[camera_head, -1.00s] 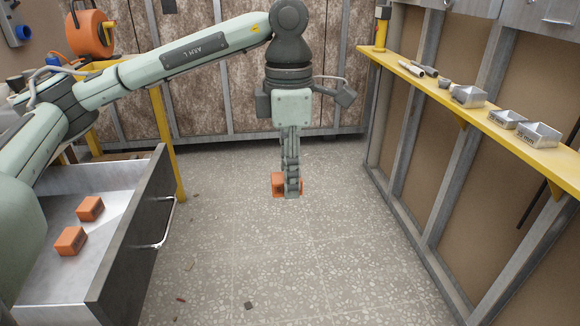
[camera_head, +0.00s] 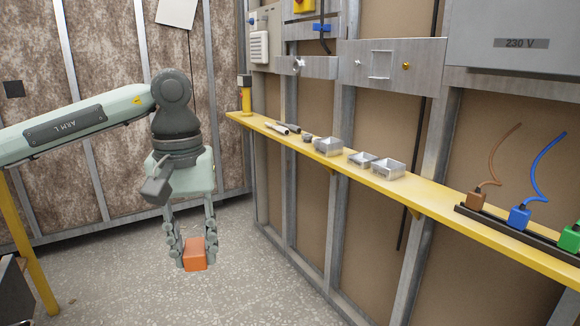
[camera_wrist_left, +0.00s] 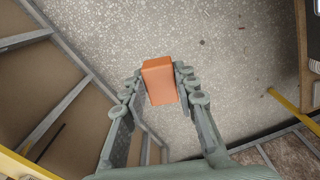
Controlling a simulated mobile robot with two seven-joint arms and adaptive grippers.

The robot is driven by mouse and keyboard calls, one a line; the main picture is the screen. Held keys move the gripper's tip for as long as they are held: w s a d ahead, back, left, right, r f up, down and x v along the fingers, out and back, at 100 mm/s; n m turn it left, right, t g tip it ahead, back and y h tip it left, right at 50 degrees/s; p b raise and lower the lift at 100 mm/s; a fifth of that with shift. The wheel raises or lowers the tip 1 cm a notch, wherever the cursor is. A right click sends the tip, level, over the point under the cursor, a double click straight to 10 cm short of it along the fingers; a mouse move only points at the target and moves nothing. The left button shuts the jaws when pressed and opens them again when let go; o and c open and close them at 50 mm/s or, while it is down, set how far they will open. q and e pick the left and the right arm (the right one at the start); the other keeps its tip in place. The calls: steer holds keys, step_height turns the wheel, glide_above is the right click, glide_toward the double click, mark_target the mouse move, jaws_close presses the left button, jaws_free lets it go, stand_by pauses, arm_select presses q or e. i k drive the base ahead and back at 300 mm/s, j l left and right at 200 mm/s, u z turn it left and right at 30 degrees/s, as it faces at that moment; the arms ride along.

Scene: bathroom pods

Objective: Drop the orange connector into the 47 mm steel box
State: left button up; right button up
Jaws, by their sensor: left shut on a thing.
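The orange connector (camera_head: 195,254) is a small block held between the fingertips of my left gripper (camera_head: 194,243), which points down over open floor. The connector also shows in the left wrist view (camera_wrist_left: 159,82), with a finger on each side. Three open steel boxes stand on the yellow shelf to the right: a left one (camera_head: 329,147), a small middle one (camera_head: 362,160) and a right one (camera_head: 388,171). Their size labels are too small to read, so I cannot tell which is 47 mm. The gripper is apart from the shelf, to its left and lower. My right gripper is out of view.
The yellow shelf (camera_head: 440,205) runs along the stud wall. Dark and light rods (camera_head: 283,127) and a yellow post (camera_head: 246,97) are at its far end. Brown, blue (camera_head: 519,217) and green plugs sit in a strip at its near end. Cabinets hang above.

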mark_target(328, 151)
steer(key=i+j+u, duration=0.1)
steer(key=u, duration=0.35)
steer(key=i+u, duration=0.2)
steer(key=u, duration=0.25)
steer(key=i, duration=1.45)
steer(key=i+j+z, duration=0.1)
steer(key=i+z, duration=0.2)
steer(key=i, duration=0.2)
steer(key=i+j+z, duration=0.3)
steer(key=i, duration=0.25)
steer(key=l+z, duration=0.1)
steer(key=z, duration=1.5)
